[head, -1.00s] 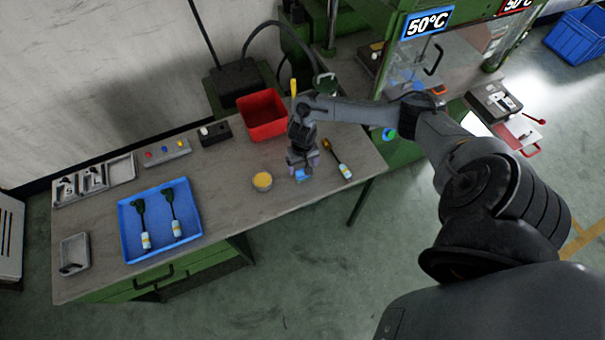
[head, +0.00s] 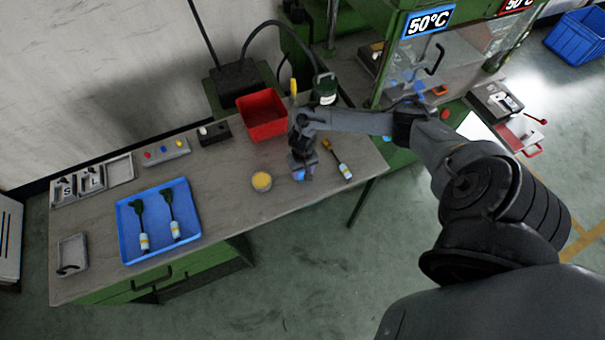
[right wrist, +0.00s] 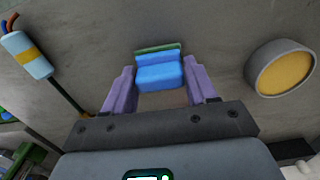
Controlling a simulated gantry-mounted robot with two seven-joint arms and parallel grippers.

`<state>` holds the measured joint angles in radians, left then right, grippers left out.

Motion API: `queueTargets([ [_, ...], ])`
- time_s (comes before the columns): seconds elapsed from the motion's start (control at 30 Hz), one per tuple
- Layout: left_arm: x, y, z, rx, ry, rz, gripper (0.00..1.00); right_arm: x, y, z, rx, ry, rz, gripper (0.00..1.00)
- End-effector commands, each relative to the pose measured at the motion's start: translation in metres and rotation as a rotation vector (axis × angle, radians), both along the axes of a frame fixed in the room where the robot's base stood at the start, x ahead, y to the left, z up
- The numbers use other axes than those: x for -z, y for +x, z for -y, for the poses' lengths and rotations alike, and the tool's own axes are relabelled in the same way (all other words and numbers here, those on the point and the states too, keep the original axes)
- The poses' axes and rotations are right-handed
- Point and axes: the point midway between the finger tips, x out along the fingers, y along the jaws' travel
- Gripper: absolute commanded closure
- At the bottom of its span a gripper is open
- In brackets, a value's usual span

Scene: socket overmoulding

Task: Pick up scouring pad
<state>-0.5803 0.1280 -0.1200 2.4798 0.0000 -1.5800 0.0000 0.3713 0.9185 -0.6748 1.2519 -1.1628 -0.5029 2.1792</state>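The scouring pad (right wrist: 159,72) is a small blue block with a green layer along its far side, lying on the grey worktop. In the head view the blue of the pad (head: 299,176) shows at the tip of my right gripper (head: 304,176), partly hidden by it. In the right wrist view my right gripper (right wrist: 161,88) has its two purple fingers apart, one on each side of the pad's near part. A gap shows between each finger and the pad, so it is not clamped. My left gripper is in neither view.
A round tin with yellow contents (head: 262,182) stands left of my right gripper. A red bin (head: 262,116) stands behind, and a blue tray (head: 127,224) lies farther left. The worktop between tin and tray is clear.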

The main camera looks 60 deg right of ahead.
Motion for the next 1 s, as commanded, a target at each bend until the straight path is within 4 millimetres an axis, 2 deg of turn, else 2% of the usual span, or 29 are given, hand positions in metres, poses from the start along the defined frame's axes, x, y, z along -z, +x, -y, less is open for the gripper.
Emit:
queueTargets([
  [0.03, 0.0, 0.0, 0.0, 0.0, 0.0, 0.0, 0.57, 0.0, 0.0, 0.0, 0.0, 0.0, 0.0, 0.65],
  [0.1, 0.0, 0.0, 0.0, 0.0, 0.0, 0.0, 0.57, 0.0, 0.0, 0.0, 0.0, 0.0, 0.0, 0.74],
  [0.47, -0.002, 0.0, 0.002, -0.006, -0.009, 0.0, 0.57, -0.004, 0.0, 0.0, 0.0, -0.001, 0.001, 0.74],
  [0.67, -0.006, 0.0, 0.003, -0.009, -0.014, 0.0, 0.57, -0.021, 0.0, 0.001, 0.0, -0.001, 0.001, 0.74],
  [0.8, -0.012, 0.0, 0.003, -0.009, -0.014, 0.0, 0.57, -0.046, 0.001, 0.0, -0.002, 0.0, 0.003, 0.74],
  [1.0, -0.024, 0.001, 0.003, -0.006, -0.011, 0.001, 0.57, -0.066, -0.04, -0.009, -0.004, -0.002, -0.004, 0.74],
])
